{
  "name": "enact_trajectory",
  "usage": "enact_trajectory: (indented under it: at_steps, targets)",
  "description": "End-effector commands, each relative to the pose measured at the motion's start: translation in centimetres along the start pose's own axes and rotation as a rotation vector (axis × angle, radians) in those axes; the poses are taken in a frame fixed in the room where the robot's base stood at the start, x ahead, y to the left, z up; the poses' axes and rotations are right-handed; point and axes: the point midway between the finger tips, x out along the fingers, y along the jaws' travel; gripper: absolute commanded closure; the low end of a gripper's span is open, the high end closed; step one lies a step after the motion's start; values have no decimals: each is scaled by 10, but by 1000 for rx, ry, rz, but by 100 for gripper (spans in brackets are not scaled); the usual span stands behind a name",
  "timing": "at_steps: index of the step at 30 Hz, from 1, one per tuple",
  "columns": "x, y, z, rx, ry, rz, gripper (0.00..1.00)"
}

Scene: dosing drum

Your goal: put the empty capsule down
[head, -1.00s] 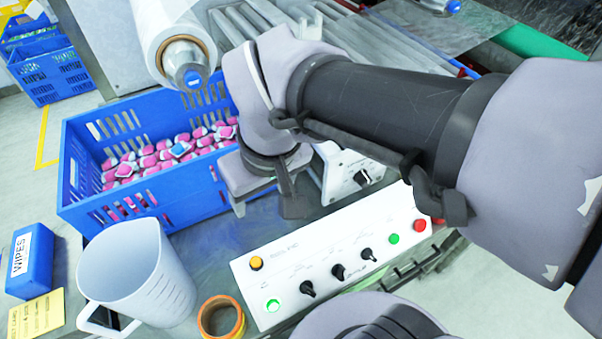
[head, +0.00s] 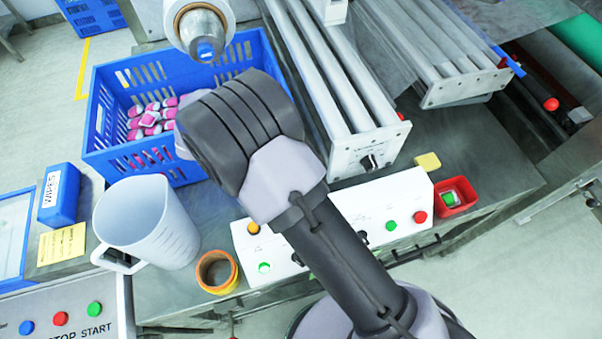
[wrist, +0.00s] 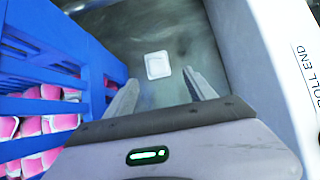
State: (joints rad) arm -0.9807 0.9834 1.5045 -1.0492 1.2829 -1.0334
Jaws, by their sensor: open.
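A pale, squarish capsule (wrist: 157,65) lies flat on the bare metal table in the wrist view. It looks white, with no coloured filling that I can make out. My gripper (wrist: 160,78) is open above the table, with one finger on each side of the near part of the capsule and a gap to both fingers. I cannot tell how high the fingertips are over the table. In the head view my arm hides the gripper and this capsule.
A blue crate (head: 120,147) of pink-and-white capsules stands close on the left. A white roller-frame end (head: 371,150) is close on the right.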

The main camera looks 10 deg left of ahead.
Motion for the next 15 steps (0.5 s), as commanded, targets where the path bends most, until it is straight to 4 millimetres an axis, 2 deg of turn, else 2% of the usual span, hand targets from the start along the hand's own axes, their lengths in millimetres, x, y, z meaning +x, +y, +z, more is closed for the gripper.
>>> enact_trajectory:
  at_steps: [1,8,12,15]
  targets:
    - [10,0,-1,2,0,-1,36]
    - [33,2,0,2,0,-1,36]
    - [62,5,1,2,0,-3,36]
    - [73,5,2,2,1,0,36]
